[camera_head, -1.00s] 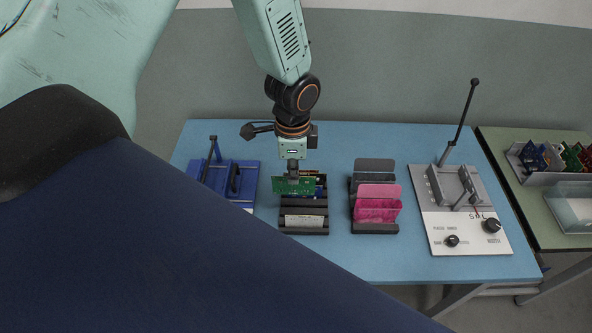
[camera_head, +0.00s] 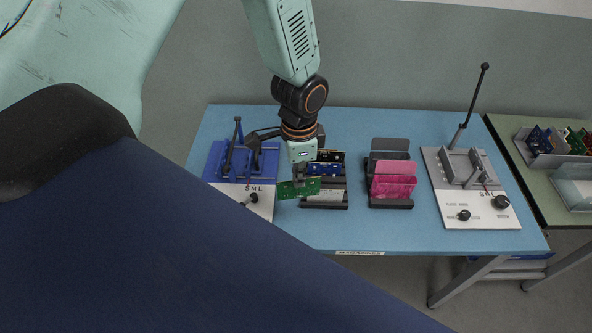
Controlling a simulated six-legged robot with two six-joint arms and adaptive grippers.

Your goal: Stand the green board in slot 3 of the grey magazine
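My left gripper (camera_head: 298,177) points down and is shut on the upper edge of a green circuit board (camera_head: 298,189). The board is upright, slightly tilted in the picture. It shows at the front left of a dark grey slotted magazine (camera_head: 326,206) and overlaps its left edge in view. The height of the board above the table is hard to judge. A blue board (camera_head: 322,169) and a dark board behind it stand in the magazine's rear part. The gripper and green board hide part of its left side. Slot numbers are not readable. My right gripper is not in view.
A dark rack (camera_head: 391,203) with pink and dark grey plates stands right of the magazine. A blue fixture (camera_head: 228,160) is at left. A grey fixture (camera_head: 470,213) with knobs and a tall lever is at right. The front strip of the blue table (camera_head: 400,235) is clear.

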